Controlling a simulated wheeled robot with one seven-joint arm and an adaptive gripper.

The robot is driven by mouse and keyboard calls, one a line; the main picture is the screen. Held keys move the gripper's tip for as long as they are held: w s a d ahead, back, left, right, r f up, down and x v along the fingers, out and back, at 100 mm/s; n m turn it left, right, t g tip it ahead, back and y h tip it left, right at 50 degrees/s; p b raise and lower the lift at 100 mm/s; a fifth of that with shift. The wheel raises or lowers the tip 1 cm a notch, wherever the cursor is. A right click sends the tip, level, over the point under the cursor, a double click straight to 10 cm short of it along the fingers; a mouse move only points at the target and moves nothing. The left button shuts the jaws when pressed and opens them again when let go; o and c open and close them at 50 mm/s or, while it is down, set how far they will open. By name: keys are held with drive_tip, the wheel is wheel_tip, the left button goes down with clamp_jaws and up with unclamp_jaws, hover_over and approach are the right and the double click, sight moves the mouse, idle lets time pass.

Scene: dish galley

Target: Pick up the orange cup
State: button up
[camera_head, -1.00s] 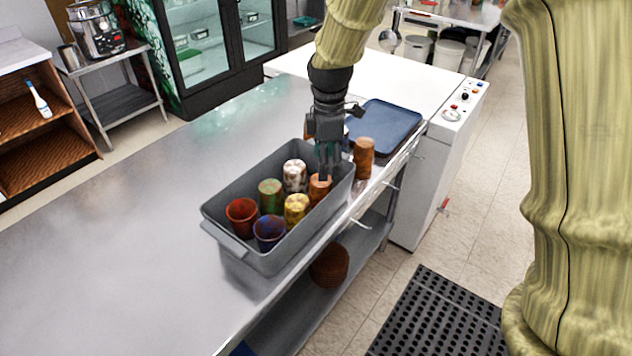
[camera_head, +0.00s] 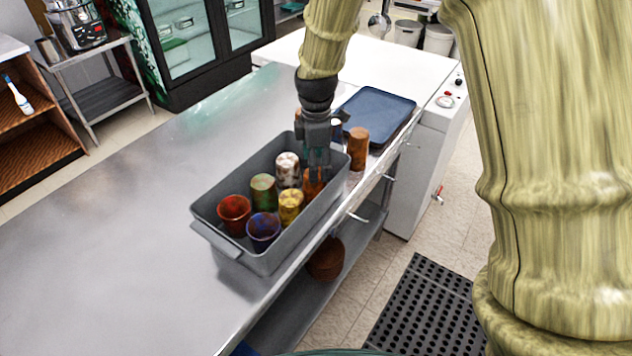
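An orange cup (camera_head: 313,186) stands in the grey bin (camera_head: 208,222) on the steel counter, at the bin's right end. My gripper (camera_head: 317,172) points down into the bin at this cup. Its fingers overlap the cup and hide part of it. I cannot tell whether they are closed on it or open around it. A second orange-brown cup (camera_head: 358,149) stands outside the bin, just right of my gripper.
The bin also holds a red cup (camera_head: 234,213), a green cup (camera_head: 263,194), a white patterned cup (camera_head: 288,168), a yellow cup (camera_head: 291,206) and a blue cup (camera_head: 263,231). A blue tray (camera_head: 379,112) lies behind. The counter's left (camera_head: 110,250) is clear.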

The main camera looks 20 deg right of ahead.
sight(316, 185)
drive_tip(key=shift+a+f+p, duration=0.1)
drive_tip(key=shift+f+p, duration=0.6)
drive_tip(key=shift+f, duration=1.65)
drive_tip(key=c, duration=0.8)
